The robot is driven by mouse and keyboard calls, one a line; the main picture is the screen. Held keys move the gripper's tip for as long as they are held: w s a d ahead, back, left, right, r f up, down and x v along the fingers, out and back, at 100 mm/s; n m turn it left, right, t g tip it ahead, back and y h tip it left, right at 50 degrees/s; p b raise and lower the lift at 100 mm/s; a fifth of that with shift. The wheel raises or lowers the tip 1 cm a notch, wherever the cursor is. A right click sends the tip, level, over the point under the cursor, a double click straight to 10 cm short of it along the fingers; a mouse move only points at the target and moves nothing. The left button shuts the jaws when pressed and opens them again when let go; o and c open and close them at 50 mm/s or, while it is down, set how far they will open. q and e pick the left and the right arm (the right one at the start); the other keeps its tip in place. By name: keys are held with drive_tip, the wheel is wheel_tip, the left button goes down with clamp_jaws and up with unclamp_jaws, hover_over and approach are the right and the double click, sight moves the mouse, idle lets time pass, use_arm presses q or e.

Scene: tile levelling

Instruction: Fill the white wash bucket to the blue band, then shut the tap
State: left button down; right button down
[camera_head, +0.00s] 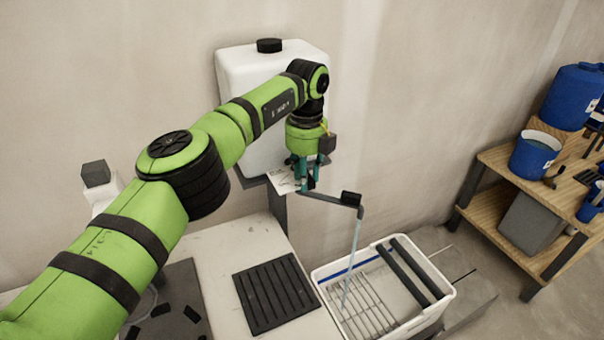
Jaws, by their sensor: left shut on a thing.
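The white wash bucket (443,297) is a rectangular tub at the lower right, with a wire grate and two dark rollers across it. Its blue band (352,270) shows as a line along the far inner wall. A thin pale stream of water (355,245) falls from the end of the dark tap spout (330,199) into the bucket. The water level is hard to tell. My left gripper (308,183) points down at the inner end of the spout, in front of the white tank (240,75). It is shut on the tap, whose handle is mostly hidden by the fingers. My right gripper is out of view.
A dark ribbed mat (274,294) lies on the pale worktop (213,262) left of the bucket. A wooden shelf (500,163) with blue buckets (534,156) stands at the right.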

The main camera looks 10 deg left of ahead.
use_arm(q)
drive_tip(key=shift+w+d+n, duration=0.1)
drive_tip(key=shift+d+n, duration=0.1)
drive_tip(key=shift+n, duration=0.1)
drive_tip(key=c, duration=0.9)
unclamp_jaws()
